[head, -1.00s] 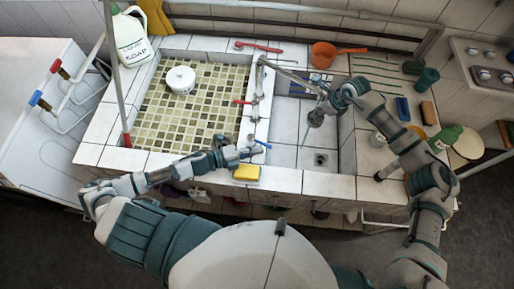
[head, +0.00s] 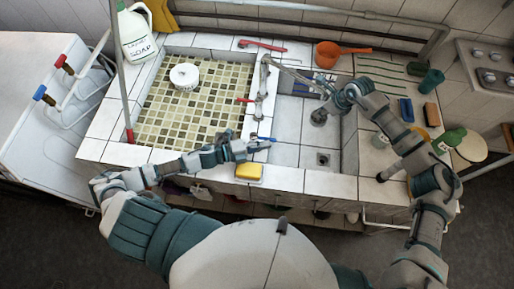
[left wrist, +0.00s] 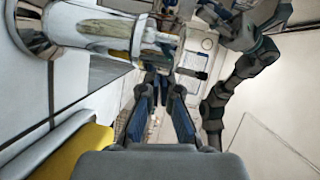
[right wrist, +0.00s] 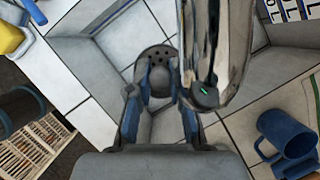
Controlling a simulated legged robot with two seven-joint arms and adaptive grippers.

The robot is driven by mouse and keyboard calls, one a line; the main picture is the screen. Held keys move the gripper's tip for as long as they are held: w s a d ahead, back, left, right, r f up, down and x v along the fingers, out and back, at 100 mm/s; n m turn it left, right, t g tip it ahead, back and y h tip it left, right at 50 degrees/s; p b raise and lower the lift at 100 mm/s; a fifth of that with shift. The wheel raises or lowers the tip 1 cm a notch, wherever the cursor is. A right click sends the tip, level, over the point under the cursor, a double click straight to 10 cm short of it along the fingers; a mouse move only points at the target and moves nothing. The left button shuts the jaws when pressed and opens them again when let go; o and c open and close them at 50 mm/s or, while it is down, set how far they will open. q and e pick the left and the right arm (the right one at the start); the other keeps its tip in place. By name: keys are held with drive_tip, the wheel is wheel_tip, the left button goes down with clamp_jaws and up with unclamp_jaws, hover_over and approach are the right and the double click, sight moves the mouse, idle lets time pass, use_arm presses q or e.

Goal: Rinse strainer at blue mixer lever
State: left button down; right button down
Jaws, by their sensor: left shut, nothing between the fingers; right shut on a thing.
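The strainer (head: 318,117) is a small dark grey round piece. My right gripper (head: 326,103) is shut on it above the right-hand basin. The blue mixer lever (head: 266,139) sticks out at the front end of the divider between the basins. My left gripper (head: 247,147) is shut and empty at this lever; I cannot tell whether it touches. No water stream is visible.
A yellow sponge (head: 249,171) lies on the front ledge just below my left gripper. The red lever (head: 245,100) is further back on the divider. The drain (head: 322,158) is clear.

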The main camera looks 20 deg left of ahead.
use_arm(q)
drive_tip(key=s, duration=0.3)
drive_tip(key=shift+s+d+r, duration=0.2)
drive_tip(key=shift+d, duration=0.05)
drive_tip(key=s+a, duration=0.2)
drive_tip(key=s+a+r, duration=0.1)
drive_tip(key=s, duration=0.2)
drive_tip(key=s+a, duration=0.2)
drive_tip(key=s, duration=0.1)
drive_tip(key=shift+a+r, duration=0.25)
drive_tip(key=shift+a, duration=0.05)
drive_tip(key=c, duration=1.6)
unclamp_jaws()
drive_tip(key=o, duration=0.4)
drive_tip(key=shift+w+a+n+t, duration=0.15)
drive_tip(key=shift+w+n+t, duration=0.15)
drive_tip(key=shift+w+t, duration=0.1)
drive_tip(key=w+y, duration=0.1)
drive_tip(key=w+n+t+y, duration=0.2)
drive_tip(key=w, duration=0.1)
drive_tip(key=shift+a+f, duration=0.35)
drive_tip(key=shift+w+d+f+n+t, duration=0.1)
drive_tip(key=shift+w+n+t, duration=0.2)
drive_tip(key=shift+w+n, duration=0.1)
drive_tip(key=x, duration=1.1)
drive_tip(key=shift+w+f, duration=0.15)
drive_tip(key=shift+w, duration=0.1)
clamp_jaws()
